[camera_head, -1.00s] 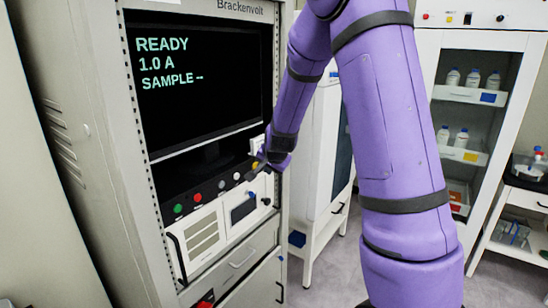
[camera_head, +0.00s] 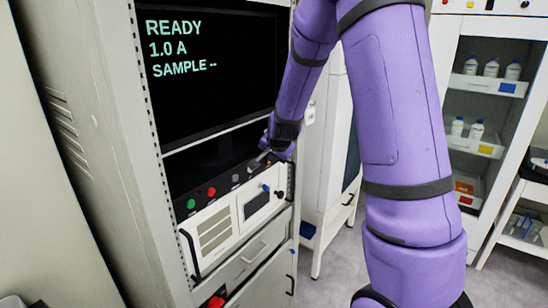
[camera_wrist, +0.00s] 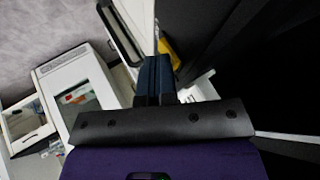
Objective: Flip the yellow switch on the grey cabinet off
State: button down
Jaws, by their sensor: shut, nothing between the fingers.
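The grey cabinet (camera_head: 105,150) stands at the left in the head view, with a row of controls below its screen. My gripper (camera_head: 262,157) is at the right end of that row, close to the panel. I cannot make out the yellow switch in the head view; my gripper and wrist cover that area. In the wrist view a yellow part (camera_wrist: 170,52), likely the switch, shows just beyond and to the right of my dark fingertips (camera_wrist: 155,60). The fingers are together and empty. I cannot tell whether they touch it, or the switch's position.
The screen (camera_head: 210,70) reads READY, 1.0 A, SAMPLE --. Green (camera_head: 191,204) and red (camera_head: 212,191) buttons sit on the panel left of my gripper. A blue knob (camera_head: 266,188) is below it. A glass-fronted cabinet (camera_head: 440,60) with bottles stands at the right.

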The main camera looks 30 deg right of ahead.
jog(key=shift+w+r, duration=0.15)
jog(key=shift+r, duration=0.05)
jog(key=shift+r, duration=0.65)
dwell(0.3)
